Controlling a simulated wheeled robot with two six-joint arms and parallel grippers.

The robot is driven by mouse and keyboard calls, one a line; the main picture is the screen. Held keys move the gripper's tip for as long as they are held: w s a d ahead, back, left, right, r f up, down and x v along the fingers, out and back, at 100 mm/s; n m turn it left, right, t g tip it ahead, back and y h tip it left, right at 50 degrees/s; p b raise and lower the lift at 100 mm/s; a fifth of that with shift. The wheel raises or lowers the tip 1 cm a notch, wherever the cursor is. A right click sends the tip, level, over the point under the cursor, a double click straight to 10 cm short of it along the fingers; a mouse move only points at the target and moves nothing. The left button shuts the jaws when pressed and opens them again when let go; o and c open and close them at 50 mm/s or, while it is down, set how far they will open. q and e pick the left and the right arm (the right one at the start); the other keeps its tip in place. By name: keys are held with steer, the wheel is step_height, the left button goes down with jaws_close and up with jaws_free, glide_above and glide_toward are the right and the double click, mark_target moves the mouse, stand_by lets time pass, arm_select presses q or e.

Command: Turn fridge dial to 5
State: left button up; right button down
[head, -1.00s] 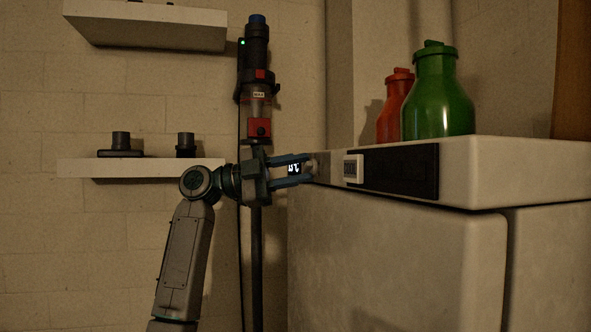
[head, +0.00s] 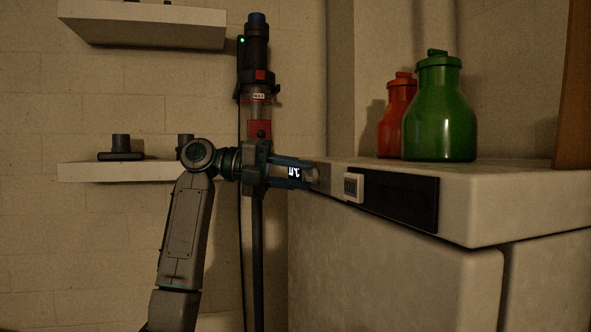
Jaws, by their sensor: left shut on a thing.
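The white fridge (head: 395,265) stands at the right, with a control strip along the top of its front. My left gripper (head: 313,174) reaches in from the left to the left end of this strip. Its fingers are shut on a small pale knob, the fridge dial (head: 312,175), which the fingers partly cover. A small lit display (head: 294,173) shows between the fingers; its characters are too small to read surely. The dial's marks cannot be made out. My right gripper is not in view.
A small white gauge (head: 353,187) and a dark panel (head: 402,203) sit on the strip. A red bottle (head: 397,120) and a green bottle (head: 440,115) stand on the fridge. A vacuum cleaner (head: 257,75) hangs behind my gripper; a shelf (head: 85,172) is at left.

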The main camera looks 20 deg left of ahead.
arm_select(q)
steer(key=shift+m+y, duration=0.3)
steer(key=shift+m, duration=0.2)
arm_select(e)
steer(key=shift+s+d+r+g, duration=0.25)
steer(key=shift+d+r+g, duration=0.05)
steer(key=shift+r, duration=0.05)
arm_select(q)
steer(key=o, duration=0.9)
steer(key=v, duration=1)
steer(key=shift+s+a+r, duration=0.15)
steer(key=shift+s+a, duration=0.05)
steer(key=shift+a, duration=0.1)
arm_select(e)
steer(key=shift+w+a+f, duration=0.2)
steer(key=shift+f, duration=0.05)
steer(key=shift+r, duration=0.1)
